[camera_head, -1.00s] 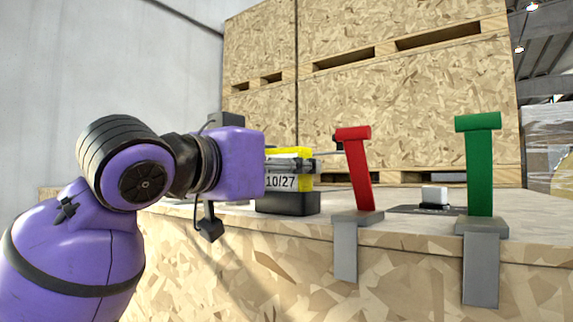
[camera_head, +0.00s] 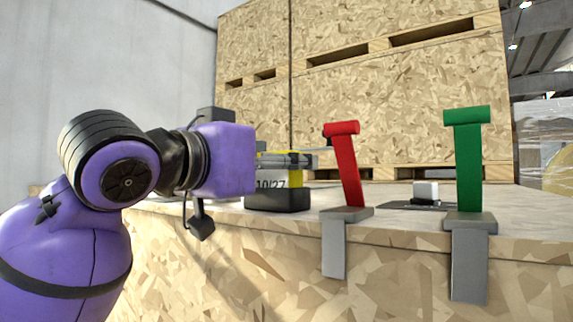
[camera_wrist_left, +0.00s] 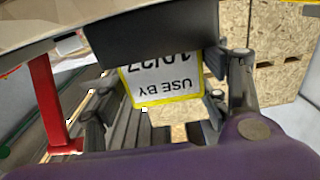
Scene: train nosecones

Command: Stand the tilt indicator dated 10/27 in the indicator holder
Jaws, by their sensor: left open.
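The tilt indicator dated 10/27 (camera_head: 270,183) has a white label with a yellow border. Its lower edge meets the black indicator holder (camera_head: 279,200), and it looks upright there. In the left wrist view the "USE BY 10/27" label (camera_wrist_left: 165,78) appears upside down against the dark holder (camera_wrist_left: 150,35). My left gripper (camera_head: 300,160) is open, its fingers around the indicator's upper part. In the left wrist view the gripper (camera_wrist_left: 165,95) has a finger on each side of the label. How deep the indicator sits is hard to tell. My right gripper is not in view.
A red lever-like clamp (camera_head: 345,170) and a green one (camera_head: 468,160) stand at the crate's front edge, right of the holder. A small white block (camera_head: 426,191) lies between them. Tall wooden crates (camera_head: 395,95) stand behind.

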